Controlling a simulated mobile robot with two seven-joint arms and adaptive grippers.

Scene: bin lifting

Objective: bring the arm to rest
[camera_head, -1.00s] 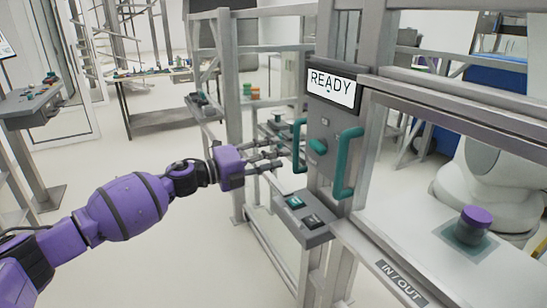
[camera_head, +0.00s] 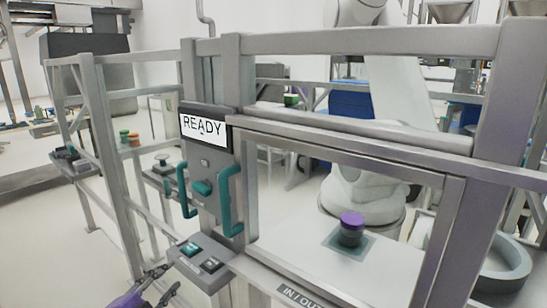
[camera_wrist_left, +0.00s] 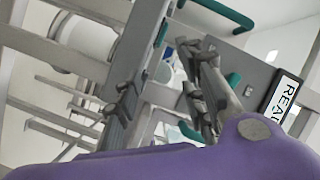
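My left gripper (camera_head: 167,280) is low in the head view at the bottom edge, left of and below the grey button box (camera_head: 200,262). Its dark fingers are spread and nothing is between them; most of the purple arm is out of frame. In the left wrist view the fingers of my left gripper (camera_wrist_left: 163,92) stand apart, with the grey frame behind. It touches neither the teal handles (camera_head: 228,202) nor the box. My right gripper is not in view.
A grey frame post carries a READY display (camera_head: 203,127) and a teal knob (camera_head: 202,188). A purple-capped container (camera_head: 351,228) stands on a pad behind the frame opening. A white machine (camera_head: 362,200) is behind it. Open floor lies at left.

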